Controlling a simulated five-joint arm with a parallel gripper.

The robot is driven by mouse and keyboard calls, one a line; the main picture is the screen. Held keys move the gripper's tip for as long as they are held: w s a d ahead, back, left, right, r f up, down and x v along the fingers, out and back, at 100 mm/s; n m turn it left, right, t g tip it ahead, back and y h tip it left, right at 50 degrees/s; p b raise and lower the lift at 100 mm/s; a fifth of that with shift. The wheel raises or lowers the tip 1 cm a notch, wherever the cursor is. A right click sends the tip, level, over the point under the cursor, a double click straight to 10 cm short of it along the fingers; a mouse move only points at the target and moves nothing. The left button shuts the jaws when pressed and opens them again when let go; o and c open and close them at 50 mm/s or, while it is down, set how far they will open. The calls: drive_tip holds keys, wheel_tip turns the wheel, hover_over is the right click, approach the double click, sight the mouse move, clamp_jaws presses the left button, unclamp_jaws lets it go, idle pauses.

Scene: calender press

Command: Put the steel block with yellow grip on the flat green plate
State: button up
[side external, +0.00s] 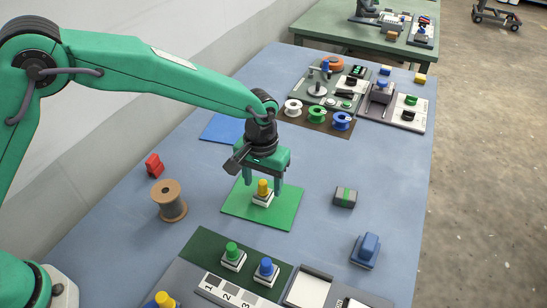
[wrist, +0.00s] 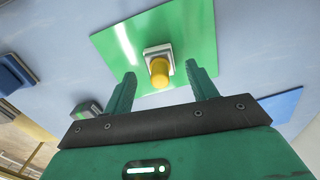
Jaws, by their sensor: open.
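The steel block with yellow grip (side external: 263,196) stands upright on the flat green plate (side external: 232,209), near its middle. In the wrist view the block (wrist: 159,66) shows its yellow knob pointing toward the camera, on the green plate (wrist: 119,45). My gripper (side external: 264,189) is over the plate with its fingers down on either side of the block. In the wrist view my gripper (wrist: 160,80) has its fingers spread wide, with gaps between them and the knob. It is open and holds nothing.
A wooden spool (side external: 169,201) and a red piece (side external: 154,165) are left of the plate. A grey-green block (side external: 345,197) and a blue block (side external: 366,250) are to the right. A numbered tray (side external: 216,242) with green-gripped and blue-gripped blocks is in front. Coloured spools (side external: 317,114) stand behind.

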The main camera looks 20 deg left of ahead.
sight(260, 181)
wheel_tip(260, 181, up, 10)
drive_tip(key=shift+f, duration=0.25)
drive_tip(key=shift+a+r, duration=0.1)
drive_tip(key=shift+r, duration=0.05)
idle(0.6)
drive_tip(key=s+a+r+t, duration=0.1)
drive_tip(key=s+a+r, duration=0.3)
drive_tip(key=a+r, duration=0.3)
drive_tip(key=s+a+r+t, duration=0.2)
drive_tip(key=s+a+r, duration=0.25)
drive_tip(key=a, duration=0.55)
drive_tip(key=s+a+t, duration=0.2)
drive_tip(key=s+a, duration=0.8)
drive_tip(key=s, duration=0.4)
drive_tip(key=shift+a+f+t, duration=0.15)
drive_tip(key=shift+f+t, duration=0.15)
drive_tip(key=shift+f, duration=0.15)
